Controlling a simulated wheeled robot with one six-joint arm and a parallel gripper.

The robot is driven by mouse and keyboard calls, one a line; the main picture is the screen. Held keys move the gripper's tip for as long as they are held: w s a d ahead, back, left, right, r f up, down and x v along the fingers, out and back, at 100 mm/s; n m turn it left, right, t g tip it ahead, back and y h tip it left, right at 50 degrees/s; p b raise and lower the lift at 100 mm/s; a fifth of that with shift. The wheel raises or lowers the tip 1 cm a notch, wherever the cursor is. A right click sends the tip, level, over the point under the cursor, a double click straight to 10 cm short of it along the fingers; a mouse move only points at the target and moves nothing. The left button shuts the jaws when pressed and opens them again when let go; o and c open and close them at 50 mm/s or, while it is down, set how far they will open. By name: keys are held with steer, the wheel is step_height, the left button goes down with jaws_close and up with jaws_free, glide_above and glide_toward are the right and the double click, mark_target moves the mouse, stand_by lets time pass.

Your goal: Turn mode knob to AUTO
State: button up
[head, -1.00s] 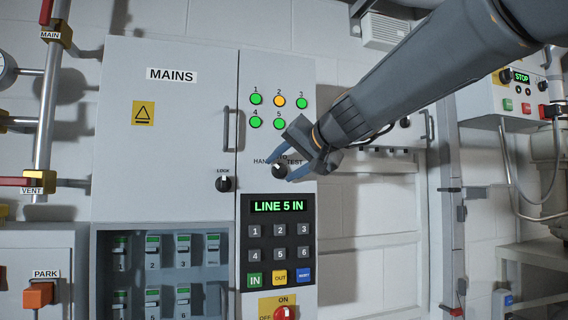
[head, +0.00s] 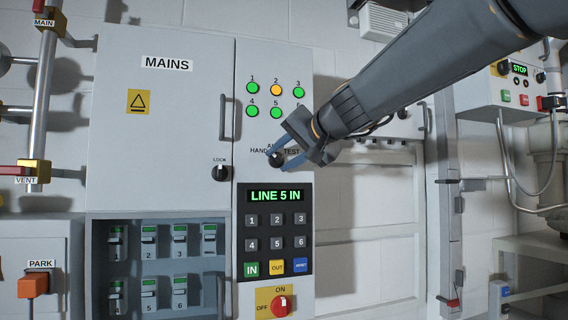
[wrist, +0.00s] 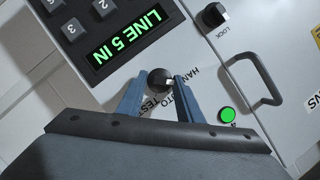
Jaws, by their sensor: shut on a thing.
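The mode knob (head: 277,159) is a small black round knob on the right-hand panel of the grey MAINS cabinet (head: 160,110). HAND, AUTO and TEST are printed around its upper side, with AUTO partly hidden by my gripper. My gripper (head: 286,158) reaches in from the upper right and its blue fingers are shut on the knob. In the wrist view the knob (wrist: 159,78) sits between the two fingertips. A pale mark on it faces the side between HAND and AUTO; its exact setting is hard to tell.
Numbered lamps (head: 276,90) sit above the knob, and a LINE 5 IN display (head: 275,196) with a keypad is below. A LOCK knob (head: 221,172) and a door handle (head: 223,118) are to the left. A red ON/OFF switch (head: 281,305) is lower down.

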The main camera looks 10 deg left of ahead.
steer(key=m+y+b, duration=0.2)
steer(key=m+b, duration=0.2)
steer(key=b, duration=0.6)
steer(key=shift+s+r+b, duration=0.1)
steer(key=shift+b, duration=0.2)
steer(key=m+y+b, duration=0.1)
steer(key=m+b, duration=0.1)
steer(key=b, duration=0.2)
steer(key=shift+d, duration=0.1)
steer(key=shift+r+m+t+y+b, duration=0.15)
steer(key=shift+m+t+y+b, duration=0.15)
steer(key=shift+m+b, duration=0.25)
steer(key=shift+d+r, duration=0.1)
steer(key=shift+d, duration=0.05)
steer(key=o, duration=0.9)
steer(key=shift+c, duration=0.2)
steer(key=shift+f, duration=0.35)
steer(key=shift+b, duration=0.3)
